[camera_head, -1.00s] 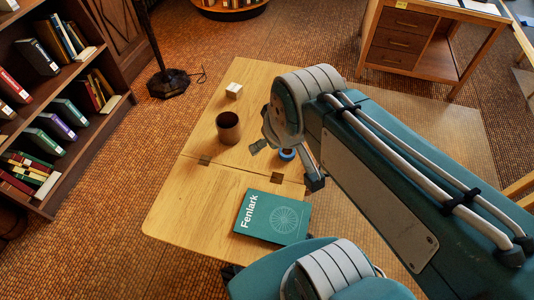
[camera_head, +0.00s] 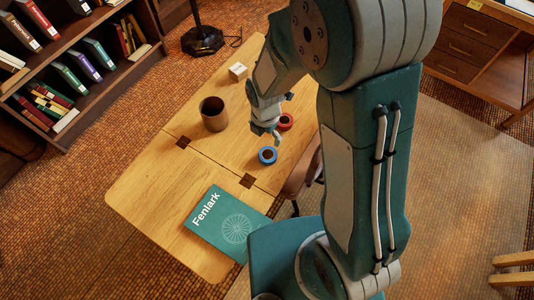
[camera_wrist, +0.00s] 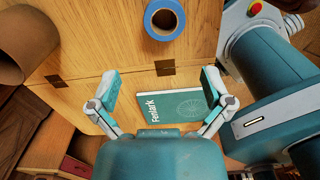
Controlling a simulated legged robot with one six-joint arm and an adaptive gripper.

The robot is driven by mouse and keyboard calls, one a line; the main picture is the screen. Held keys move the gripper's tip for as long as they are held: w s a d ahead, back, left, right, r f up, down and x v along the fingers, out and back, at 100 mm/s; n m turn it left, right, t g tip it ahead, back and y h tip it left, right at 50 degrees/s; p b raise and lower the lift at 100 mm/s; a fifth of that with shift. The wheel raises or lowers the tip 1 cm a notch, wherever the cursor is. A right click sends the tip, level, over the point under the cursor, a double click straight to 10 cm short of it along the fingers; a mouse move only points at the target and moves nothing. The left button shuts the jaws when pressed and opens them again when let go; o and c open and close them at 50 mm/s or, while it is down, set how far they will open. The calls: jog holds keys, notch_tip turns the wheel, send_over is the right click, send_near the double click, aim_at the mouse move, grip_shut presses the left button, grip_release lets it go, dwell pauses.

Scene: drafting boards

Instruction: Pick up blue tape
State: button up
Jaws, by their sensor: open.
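The blue tape (camera_head: 267,155), a flat roll with a brown core, lies on the wooden table near the hinge line. It also shows at the top edge of the wrist view (camera_wrist: 150,30), beyond my fingertips and apart from them. My gripper (camera_head: 272,132) is above the table, just behind the blue tape in the head view. In the wrist view my gripper (camera_wrist: 160,78) has its two fingers spread wide with nothing between them but the table and book below.
A red tape roll (camera_head: 286,121) lies close behind the blue one. A brown cup (camera_head: 213,116), a small white block (camera_head: 238,72) and a green book (camera_head: 228,222) are on the table (camera_head: 150,185). A chair (camera_head: 301,172) stands at its right edge. A bookshelf (camera_head: 85,90) stands at the left.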

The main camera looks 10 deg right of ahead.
send_over(267, 158)
jog(key=shift+n, duration=0.3)
notch_tip(267, 158, down, 5)
jog(key=shift+d+f, duration=0.1)
jog(key=shift+f, duration=0.1)
notch_tip(267, 158, down, 5)
jog(key=shift+f, duration=0.15)
jog(key=shift+w+f, duration=0.1)
jog(key=shift+f, duration=0.3)
jog(key=c, duration=0.8)
